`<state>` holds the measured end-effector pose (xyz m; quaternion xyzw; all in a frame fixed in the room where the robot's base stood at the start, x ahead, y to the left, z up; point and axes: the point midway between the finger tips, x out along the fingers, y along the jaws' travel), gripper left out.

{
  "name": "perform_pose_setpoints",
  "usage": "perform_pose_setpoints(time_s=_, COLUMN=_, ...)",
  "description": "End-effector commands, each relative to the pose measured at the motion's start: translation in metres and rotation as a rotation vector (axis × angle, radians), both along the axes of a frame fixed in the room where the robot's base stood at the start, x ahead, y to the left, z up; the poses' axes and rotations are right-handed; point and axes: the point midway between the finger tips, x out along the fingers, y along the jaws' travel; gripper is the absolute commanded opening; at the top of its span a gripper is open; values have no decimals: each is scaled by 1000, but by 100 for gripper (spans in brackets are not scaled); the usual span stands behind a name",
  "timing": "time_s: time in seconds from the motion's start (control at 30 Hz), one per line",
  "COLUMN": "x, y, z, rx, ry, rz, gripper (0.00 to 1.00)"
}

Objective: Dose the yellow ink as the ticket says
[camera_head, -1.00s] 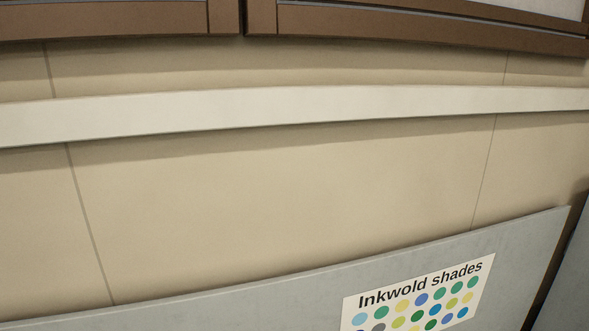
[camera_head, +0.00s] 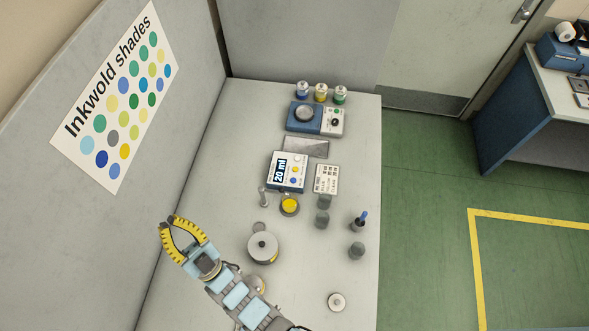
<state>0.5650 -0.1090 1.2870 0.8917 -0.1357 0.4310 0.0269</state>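My gripper (camera_head: 167,222), with yellow-padded fingers, is above the left part of the grey bench, in front of the panel. Its fingertips lie close together; I cannot tell whether they are shut, and I see nothing between them. A white and blue unit (camera_head: 286,172) reads "20 ml" and has a yellow and a blue button. A round pot with a yellow top (camera_head: 290,205) is at its front edge. A white printed card (camera_head: 327,179), possibly the ticket, lies to its right; its print is too small to read. A yellow-banded jar (camera_head: 321,93) stands at the back.
Blue-banded (camera_head: 302,89) and green-banded (camera_head: 340,95) jars flank the yellow one. A blue device with a round dish (camera_head: 304,114) stands before them. Lidded round can (camera_head: 263,247), grey cylinders (camera_head: 357,250) and a small disc (camera_head: 337,301) are nearer. The shade poster (camera_head: 118,100) hangs left.

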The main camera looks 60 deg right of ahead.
Motion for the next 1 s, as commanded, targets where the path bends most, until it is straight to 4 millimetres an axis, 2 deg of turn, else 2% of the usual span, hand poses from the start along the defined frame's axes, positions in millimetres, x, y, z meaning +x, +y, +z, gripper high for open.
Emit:
perform_pose_setpoints(time_s=0.03, x=12, y=-17, z=-9, rx=18, ry=38, rz=-28, gripper=0)
perform_pose_setpoints(time_s=0.2, x=46, y=-67, z=-40, rx=86, ry=176, rz=-105, gripper=0)
perform_pose_setpoints(time_s=0.5, x=88, y=-162, z=-98, rx=231, ry=409, rz=-213, gripper=0)
perform_pose_setpoints(time_s=0.8, x=108, y=-259, z=-167, rx=416, ry=654, rz=-277, gripper=0)
perform_pose_setpoints(time_s=1.0, x=106, y=-317, z=-211, rx=548, ry=811, rz=-287, gripper=0)
